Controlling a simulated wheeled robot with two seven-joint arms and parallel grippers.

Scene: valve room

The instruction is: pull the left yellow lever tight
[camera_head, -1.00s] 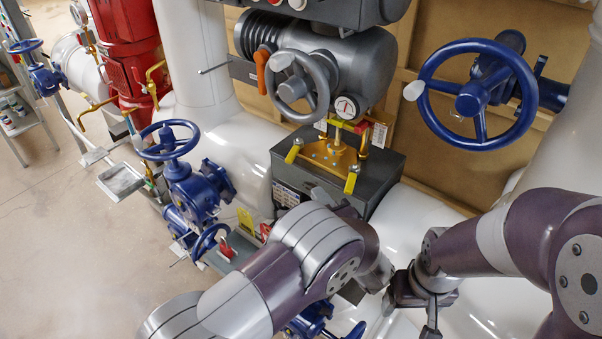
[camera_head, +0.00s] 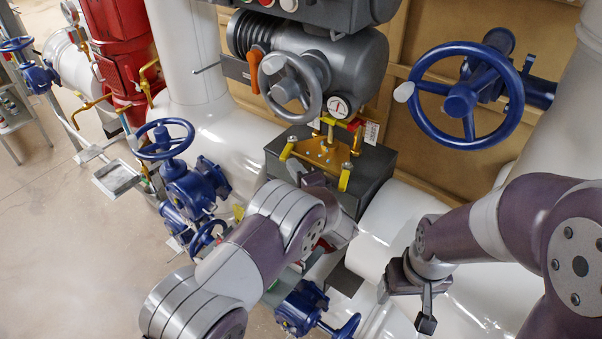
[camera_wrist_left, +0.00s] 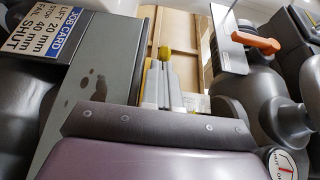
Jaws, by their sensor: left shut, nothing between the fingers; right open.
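The left yellow lever (camera_head: 288,150) stands at the left of a yellow bracket (camera_head: 322,153) on top of a dark grey box (camera_head: 381,160). A second yellow lever (camera_head: 345,178) is at the bracket's right front. My left gripper (camera_head: 300,172) is by the box's front left, just below the left lever, shut and empty. In the left wrist view, its closed fingers (camera_wrist_left: 162,88) point at a yellow knob (camera_wrist_left: 163,53); I cannot tell whether they touch it. My right gripper (camera_head: 408,300) is open and empty, at the lower right, away from the box.
A grey handwheel (camera_head: 290,85) and gauge (camera_head: 340,107) sit above the box. A large blue handwheel (camera_head: 460,98) is at the right, and a blue valve (camera_head: 190,185) is at the left. A job card (camera_wrist_left: 85,35) is on the box. White pipes surround the box.

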